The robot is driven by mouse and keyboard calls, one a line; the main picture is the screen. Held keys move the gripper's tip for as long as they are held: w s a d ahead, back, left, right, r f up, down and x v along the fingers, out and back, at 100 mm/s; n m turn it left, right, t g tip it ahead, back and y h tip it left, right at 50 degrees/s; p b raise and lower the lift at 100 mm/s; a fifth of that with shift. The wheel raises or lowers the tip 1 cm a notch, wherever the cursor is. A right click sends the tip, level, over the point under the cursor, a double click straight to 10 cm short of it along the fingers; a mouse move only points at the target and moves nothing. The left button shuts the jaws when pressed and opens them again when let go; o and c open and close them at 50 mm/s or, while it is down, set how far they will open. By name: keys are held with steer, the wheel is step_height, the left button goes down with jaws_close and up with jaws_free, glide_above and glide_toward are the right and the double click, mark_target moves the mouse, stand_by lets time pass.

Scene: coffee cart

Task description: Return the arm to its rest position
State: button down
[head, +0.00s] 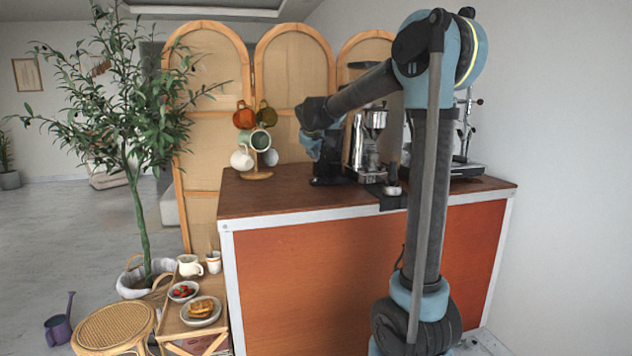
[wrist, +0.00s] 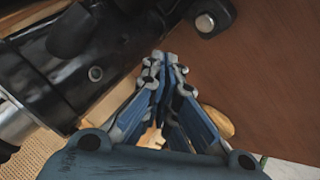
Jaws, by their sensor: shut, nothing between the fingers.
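My arm (head: 430,190) rises in front of the counter in the head view, bends at the top and reaches back to the left over the counter. My gripper (wrist: 160,62) shows in the wrist view with its blue fingers together and nothing between them. In the head view its blue part hangs near the dark machine on the counter, and its fingertips are hard to make out. I cannot tell from the head view how close it is to that machine.
The counter (head: 270,200) carries a mug tree (head: 257,174) with several mugs, a grinder (head: 366,138) and a small metal cup (head: 393,190). A low side table with a plate of pastry (head: 202,308), a stool (head: 114,324) and a potted tree (head: 140,210) stand left. A wall closes the right.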

steer(key=s+d+f, duration=0.1)
steer(key=s+d, duration=0.2)
steer(key=s+d+f+m+g, duration=0.1)
steer(key=s+d, duration=0.2)
steer(key=s, duration=0.1)
steer(key=s+d+f+m, duration=0.1)
steer(key=s+d, duration=0.2)
steer(key=s, duration=0.1)
steer(key=shift+s+d+f+g+h, duration=0.15)
steer(key=shift+d+g+h, duration=0.15)
steer(key=s+d+f+m+g, duration=0.1)
steer(key=s+d+f+m, duration=0.1)
steer(key=s+d+f, duration=0.2)
steer(key=s+d+f+m+g, duration=0.2)
steer(key=s+f, duration=0.9)
steer(key=s, duration=1)
steer(key=s+d+f+m+g+y, duration=0.1)
steer(key=s+d+f, duration=0.4)
steer(key=s, duration=0.8)
step_height(320, 180, down, 3)
steer(key=shift+s+d+f+m+g, duration=0.1)
steer(key=shift+s+d+m+g, duration=0.2)
steer(key=shift+m+g, duration=0.4)
steer(key=shift+w, duration=0.1)
